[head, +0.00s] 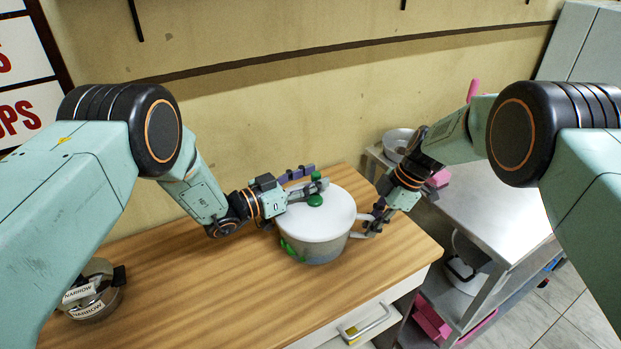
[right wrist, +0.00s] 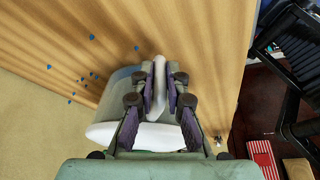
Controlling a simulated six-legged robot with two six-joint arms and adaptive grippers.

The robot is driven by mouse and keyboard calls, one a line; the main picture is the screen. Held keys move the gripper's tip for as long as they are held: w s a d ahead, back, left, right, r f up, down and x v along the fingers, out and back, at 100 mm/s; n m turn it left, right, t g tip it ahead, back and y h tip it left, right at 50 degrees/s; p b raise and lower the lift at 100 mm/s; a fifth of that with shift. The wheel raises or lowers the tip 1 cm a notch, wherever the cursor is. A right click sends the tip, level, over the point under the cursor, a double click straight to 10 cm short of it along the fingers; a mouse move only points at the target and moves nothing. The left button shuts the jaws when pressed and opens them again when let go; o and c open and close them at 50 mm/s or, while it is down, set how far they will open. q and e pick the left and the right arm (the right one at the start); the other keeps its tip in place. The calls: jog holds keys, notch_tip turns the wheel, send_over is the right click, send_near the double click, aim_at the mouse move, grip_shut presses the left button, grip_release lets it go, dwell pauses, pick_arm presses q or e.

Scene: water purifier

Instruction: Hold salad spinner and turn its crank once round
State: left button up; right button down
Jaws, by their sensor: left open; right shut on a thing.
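The salad spinner (head: 322,222) stands upright on the wooden counter, with a white lid and green marks on its side. Its green crank knob (head: 315,201) is on top of the lid, partly hidden by a finger. My left gripper (head: 314,184) is open over the lid with its fingers at the knob; I cannot tell whether they touch it. My right gripper (head: 367,225) is shut on a white handle at the spinner's right side. In the right wrist view this white handle (right wrist: 159,75) is between the fingers, with the spinner (right wrist: 105,133) partly hidden behind them.
A bowl (head: 94,292) with "NARROW" labels stands at the counter's left. A metal shelf unit (head: 490,205) is at the right, with another bowl (head: 397,139) on it. A drawer handle (head: 366,324) is at the counter's front. The counter between bowl and spinner is clear.

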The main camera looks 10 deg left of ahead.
pick_arm(q)
grip_shut()
dwell(0.3)
jog(key=shift+d+m+g+h, duration=0.1)
jog(key=shift+m+g+h, duration=0.2)
jog(key=shift+m, duration=0.1)
jog(key=shift+w+d+m+g+h, duration=0.1)
jog(key=shift+d+m+g+h, duration=0.15)
jog(key=shift+m+g+h, duration=0.5)
jog(key=shift+w+d+m+g+h, duration=0.1)
jog(key=shift+d+m+g+h, duration=0.15)
jog(key=shift+m+g, duration=0.6)
jog(key=shift+d+m+g+h, duration=0.3)
jog(key=shift+m+g+h, duration=0.1)
jog(key=shift+g, duration=0.8)
jog(key=shift+d+m+g, duration=0.15)
jog(key=shift+m+g, duration=0.25)
jog(key=shift+g, duration=0.3)
jog(key=shift+s+d+m+g, duration=0.2)
jog(key=shift+m+g, duration=0.1)
jog(key=shift+g, duration=0.1)
grip_release()
